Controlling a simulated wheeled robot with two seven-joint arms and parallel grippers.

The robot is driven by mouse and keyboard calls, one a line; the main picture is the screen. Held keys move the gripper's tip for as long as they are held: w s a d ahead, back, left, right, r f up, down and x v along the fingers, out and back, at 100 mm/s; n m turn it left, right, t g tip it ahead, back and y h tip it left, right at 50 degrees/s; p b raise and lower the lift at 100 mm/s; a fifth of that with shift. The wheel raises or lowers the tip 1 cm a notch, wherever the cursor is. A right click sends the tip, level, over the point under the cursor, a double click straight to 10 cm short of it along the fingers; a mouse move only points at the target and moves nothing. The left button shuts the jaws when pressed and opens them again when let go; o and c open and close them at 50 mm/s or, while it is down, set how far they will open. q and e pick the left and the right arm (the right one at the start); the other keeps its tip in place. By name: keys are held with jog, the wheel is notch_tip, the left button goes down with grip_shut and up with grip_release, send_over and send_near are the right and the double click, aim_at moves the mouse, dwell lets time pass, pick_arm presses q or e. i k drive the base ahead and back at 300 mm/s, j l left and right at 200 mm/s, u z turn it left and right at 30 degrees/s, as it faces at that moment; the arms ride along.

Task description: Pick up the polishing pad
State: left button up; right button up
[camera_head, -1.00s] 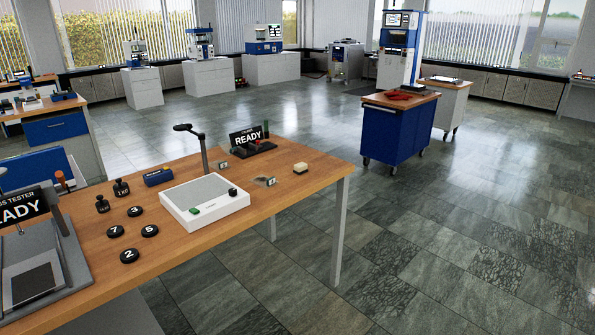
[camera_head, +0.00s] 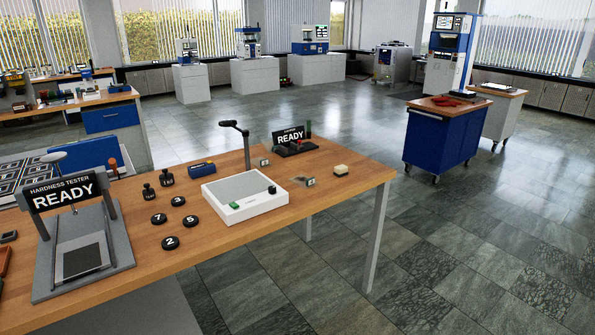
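A small cream-coloured block (camera_head: 341,169), which looks like the polishing pad, lies on the wooden bench (camera_head: 225,255) near its right end. It has a pale top and is small in the picture, so its details are hard to make out. Nothing touches it. Neither of my grippers shows in the head view.
Left of the block are a small tag (camera_head: 310,182), a white device (camera_head: 245,197) with a lamp arm, and several black numbered discs (camera_head: 171,243). A READY sign (camera_head: 290,138) stands behind. A hardness tester (camera_head: 83,245) stands at left.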

aim_at(341, 170)
jog(key=i+l+u, duration=0.2)
jog(key=u, duration=0.25)
jog(key=i+l+u, duration=0.15)
jog(key=u, duration=0.35)
jog(key=l+u, duration=0.45)
jog(key=i+l+u, duration=0.15)
jog(key=l+u, duration=0.2)
jog(key=l, duration=1.25)
jog(key=l+u, duration=0.4)
jog(key=l, duration=1.15)
jog(key=k+l, duration=0.1)
jog(key=l, duration=0.75)
